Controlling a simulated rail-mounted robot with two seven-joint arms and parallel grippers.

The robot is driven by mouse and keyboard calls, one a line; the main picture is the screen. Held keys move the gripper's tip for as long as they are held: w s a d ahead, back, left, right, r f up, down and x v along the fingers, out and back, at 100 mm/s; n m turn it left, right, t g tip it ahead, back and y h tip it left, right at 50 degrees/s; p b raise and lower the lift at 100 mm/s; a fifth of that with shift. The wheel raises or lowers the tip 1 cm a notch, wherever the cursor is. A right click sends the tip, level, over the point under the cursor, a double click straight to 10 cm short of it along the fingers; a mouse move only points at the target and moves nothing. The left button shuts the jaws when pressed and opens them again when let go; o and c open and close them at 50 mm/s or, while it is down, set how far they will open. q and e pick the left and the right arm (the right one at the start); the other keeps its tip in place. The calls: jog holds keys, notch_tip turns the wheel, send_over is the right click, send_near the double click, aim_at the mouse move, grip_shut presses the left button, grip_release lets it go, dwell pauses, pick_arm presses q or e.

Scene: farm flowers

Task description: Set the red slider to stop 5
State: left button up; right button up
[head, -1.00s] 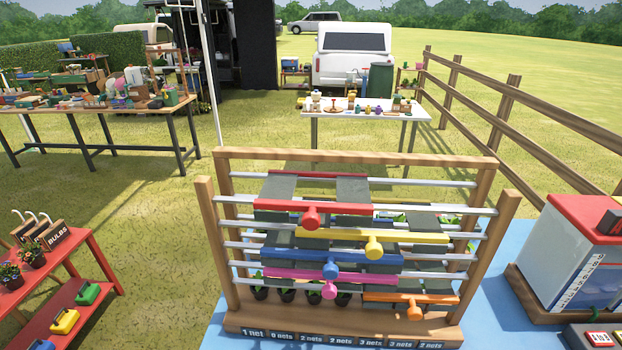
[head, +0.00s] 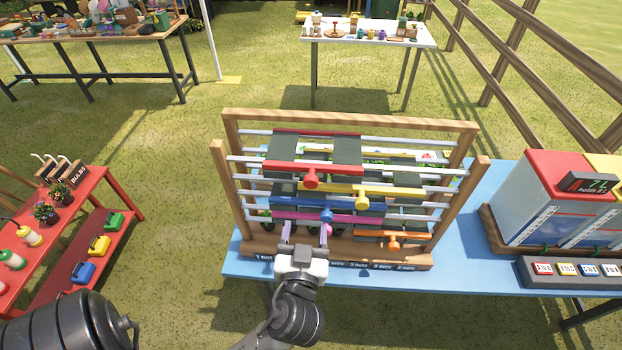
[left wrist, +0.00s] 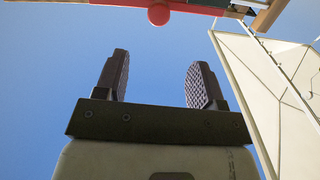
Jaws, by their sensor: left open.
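The red slider (head: 335,170) is a red bar with a round red knob on the top front rail of a wooden rack (head: 345,116). It sits left of the rack's middle. Its red bar and knob also show at the top of the left wrist view (left wrist: 158,15). My left gripper (head: 305,231) is open and empty, low in front of the rack, below the red knob and apart from it. It covers part of the label strip. In the left wrist view its two fingers (left wrist: 157,82) stand apart with only sky between them. My right gripper is not in view.
Yellow (head: 400,191), blue (head: 360,218), pink (head: 341,220) and orange (head: 396,235) sliders with knobs sit on lower rails. The rack stands on a blue table (head: 460,237). A clear tank with a red lid (head: 562,165) is at right, a red shelf (head: 92,186) at left.

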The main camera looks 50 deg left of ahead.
aim_at(311, 185)
pick_arm(q)
jog(key=shift+n, duration=0.5)
jog(key=p+x, duration=0.3)
jog(key=x, duration=0.9)
jog(key=shift+p+x, duration=0.3)
jog(key=shift+x, duration=0.6)
jog(key=shift+f, duration=0.1)
grip_shut()
